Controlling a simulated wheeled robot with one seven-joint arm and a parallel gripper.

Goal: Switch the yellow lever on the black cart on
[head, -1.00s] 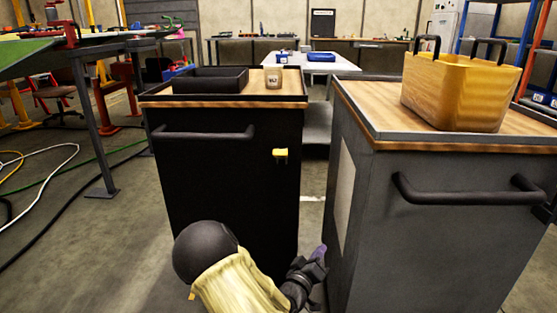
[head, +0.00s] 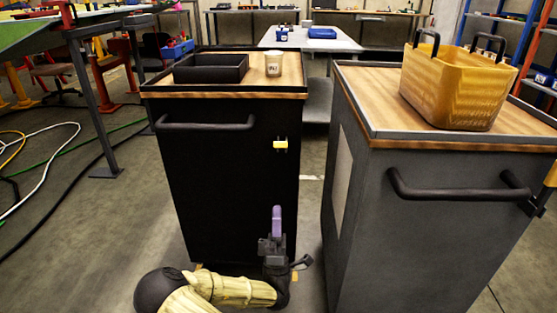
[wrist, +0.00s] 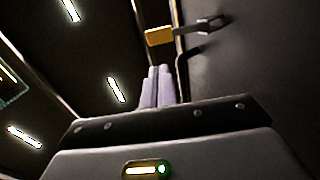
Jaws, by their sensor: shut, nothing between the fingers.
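The black cart (head: 222,185) stands in the middle of the head view. Its small yellow lever (head: 280,145) is high on the front face, near the right edge. In the wrist view the lever (wrist: 158,37) shows as a yellow block on a dark bracket beyond the fingertips. My gripper (head: 277,209) points up in front of the cart, below the lever and apart from it. Its pale purple fingers also show in the wrist view (wrist: 157,84), together and empty. The lever is small, and I cannot tell its exact setting.
A black tray (head: 211,68) and a beige cup (head: 273,64) stand on the black cart. A grey cart (head: 440,200) with a yellow basket (head: 465,85) stands close on the right. The black cart's bar handle (head: 205,126) juts out left of the lever.

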